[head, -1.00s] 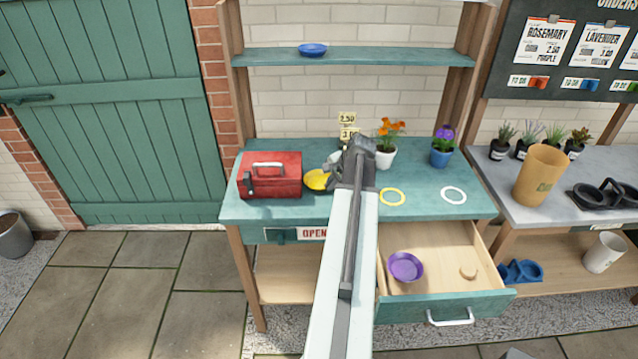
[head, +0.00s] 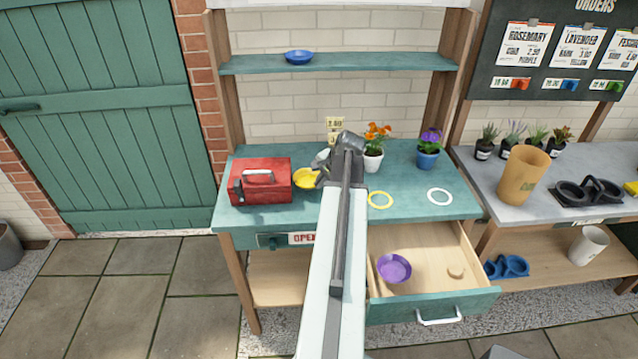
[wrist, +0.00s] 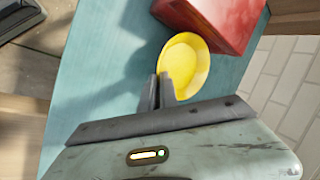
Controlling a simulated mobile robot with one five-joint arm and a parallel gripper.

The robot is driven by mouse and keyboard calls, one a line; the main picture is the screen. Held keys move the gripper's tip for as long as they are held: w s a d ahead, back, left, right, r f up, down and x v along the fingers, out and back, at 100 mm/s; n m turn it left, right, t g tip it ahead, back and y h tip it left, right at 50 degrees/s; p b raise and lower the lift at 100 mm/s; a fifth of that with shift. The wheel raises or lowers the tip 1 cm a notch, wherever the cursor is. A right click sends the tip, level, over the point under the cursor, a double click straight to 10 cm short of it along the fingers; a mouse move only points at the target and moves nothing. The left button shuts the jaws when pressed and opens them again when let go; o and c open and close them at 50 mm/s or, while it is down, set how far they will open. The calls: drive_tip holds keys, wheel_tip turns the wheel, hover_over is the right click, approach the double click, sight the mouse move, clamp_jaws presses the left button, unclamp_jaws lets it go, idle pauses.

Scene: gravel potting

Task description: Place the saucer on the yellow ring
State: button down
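The yellow saucer (head: 304,179) is beside the red toolbox on the left of the teal bench top. My gripper (wrist: 157,92) is at the saucer's near rim, with one finger on each side of it, shut on the rim. The saucer fills the top middle of the wrist view (wrist: 184,66) and seems to be held just above the bench. In the head view my arm hides part of the gripper (head: 325,172). The yellow ring (head: 380,207) lies flat and empty on the bench, to the right of my arm.
The red toolbox (head: 262,187) stands close left of the saucer. A white ring (head: 440,203) lies right of the yellow one. An orange-flowered pot (head: 373,161) and a blue pot (head: 428,159) stand behind. An open drawer (head: 470,300) below holds a purple saucer (head: 394,268).

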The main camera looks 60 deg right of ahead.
wheel_tip(320, 180, up, 7)
drive_tip(key=p, duration=0.5)
drive_tip(key=shift+p, duration=0.35)
